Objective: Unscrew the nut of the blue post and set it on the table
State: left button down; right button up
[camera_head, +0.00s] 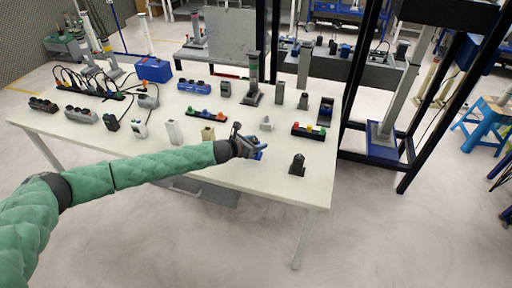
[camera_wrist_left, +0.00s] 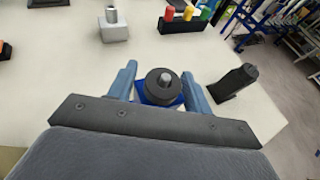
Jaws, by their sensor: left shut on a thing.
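The blue post has a square blue base (camera_wrist_left: 148,99) standing on the white table (camera_wrist_left: 85,70). A dark round nut (camera_wrist_left: 158,90) sits around its grey threaded tip (camera_wrist_left: 165,76). In the left wrist view my left gripper (camera_wrist_left: 162,88) has its two blue-grey fingers on either side of the nut and is shut on it. In the head view my left gripper (camera_head: 252,146) is over the post near the table's front edge. It hides most of the post, and only part of the blue base (camera_head: 258,155) shows. My right gripper is not in view.
A dark block (camera_head: 297,164) stands to the right, close by; it also shows in the left wrist view (camera_wrist_left: 232,82). A light grey fixture (camera_head: 267,123) and a button strip (camera_head: 309,131) are behind.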

pick_arm(q)
jog(key=shift+f+p, duration=0.7)
jog(key=shift+f, duration=0.85)
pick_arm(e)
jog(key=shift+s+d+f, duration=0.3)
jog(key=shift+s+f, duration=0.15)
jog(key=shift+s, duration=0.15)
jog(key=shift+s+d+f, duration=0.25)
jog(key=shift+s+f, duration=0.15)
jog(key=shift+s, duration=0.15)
pick_arm(q)
jog(key=shift+f, duration=0.15)
jog(key=c, duration=0.6)
grip_release()
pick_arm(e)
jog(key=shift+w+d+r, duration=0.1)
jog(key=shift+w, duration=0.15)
